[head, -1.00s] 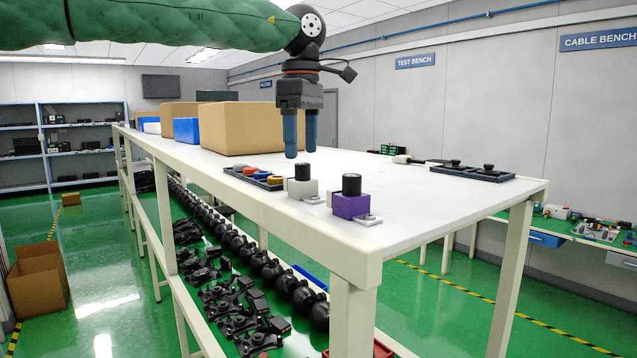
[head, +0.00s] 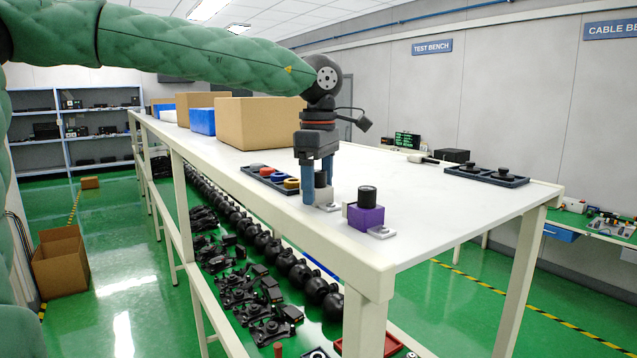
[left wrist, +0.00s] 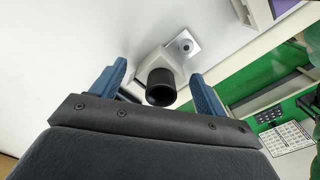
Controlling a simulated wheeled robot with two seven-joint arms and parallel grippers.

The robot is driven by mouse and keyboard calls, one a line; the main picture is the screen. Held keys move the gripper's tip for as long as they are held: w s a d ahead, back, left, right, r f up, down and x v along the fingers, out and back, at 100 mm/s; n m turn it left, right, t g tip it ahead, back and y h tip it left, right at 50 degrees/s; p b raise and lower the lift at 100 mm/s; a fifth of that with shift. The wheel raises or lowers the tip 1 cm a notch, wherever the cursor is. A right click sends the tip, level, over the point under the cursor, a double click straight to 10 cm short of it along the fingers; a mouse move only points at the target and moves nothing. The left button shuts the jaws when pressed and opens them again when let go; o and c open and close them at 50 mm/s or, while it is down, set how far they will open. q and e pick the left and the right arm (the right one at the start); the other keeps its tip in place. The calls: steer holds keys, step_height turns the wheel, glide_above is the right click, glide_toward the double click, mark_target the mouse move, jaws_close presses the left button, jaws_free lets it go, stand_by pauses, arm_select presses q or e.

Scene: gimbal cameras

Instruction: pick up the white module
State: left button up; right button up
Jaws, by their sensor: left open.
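The white module (head: 325,197) stands on the white bench, a pale block with a black cylinder on top and a metal plate at its foot. My left gripper (head: 318,190) points straight down over it with blue fingers, open, one finger on each side of the module. The near finger hides part of it. In the left wrist view the module (left wrist: 150,62) and its black cylinder lie between the two open fingers (left wrist: 160,85); I cannot tell whether either finger touches it. My right gripper is not in view.
A purple module (head: 366,216) with a black top stands close by on the right. A dark tray (head: 256,177) with coloured round parts lies just behind on the left. A cardboard box (head: 262,125) stands further back. The bench to the right is mostly clear.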

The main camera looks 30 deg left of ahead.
arm_select(q)
steer(key=shift+f, duration=0.3)
steer(key=c, duration=1)
steer(key=shift+r, duration=0.1)
